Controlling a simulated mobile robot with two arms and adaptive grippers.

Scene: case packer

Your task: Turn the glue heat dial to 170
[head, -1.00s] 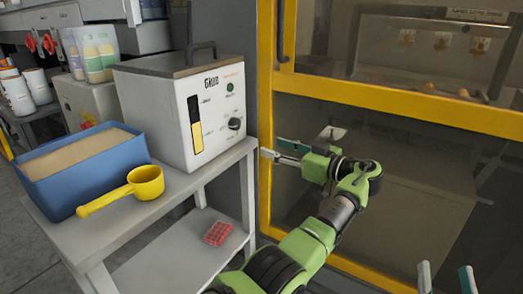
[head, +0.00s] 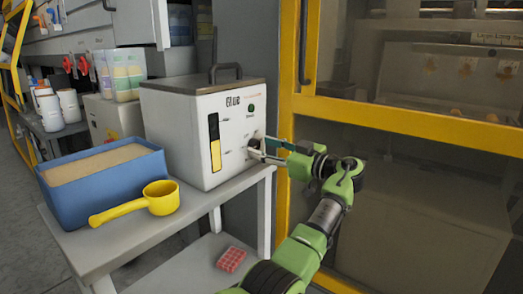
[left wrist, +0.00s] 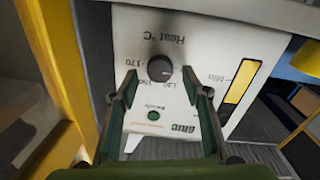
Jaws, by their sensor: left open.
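The white glue machine (head: 190,125) stands on a grey table, with "Glue" on its front. Its dark round heat dial (head: 254,143) is on the right of the front face, partly covered by my left gripper (head: 268,151). In the left wrist view the dial (left wrist: 160,68) appears upside down below "Heat °C", with "170" readable to its left. The dial's pointer is too small to read. My left gripper (left wrist: 161,100) is open and points at the dial, its fingers to either side just short of it in the picture. I cannot tell whether they touch. My right gripper is out of view.
A blue bin (head: 105,190) of tan granules and a yellow scoop (head: 160,198) are on the table (head: 150,232) left of the machine. A yellow-framed enclosure (head: 400,117) stands close on the right.

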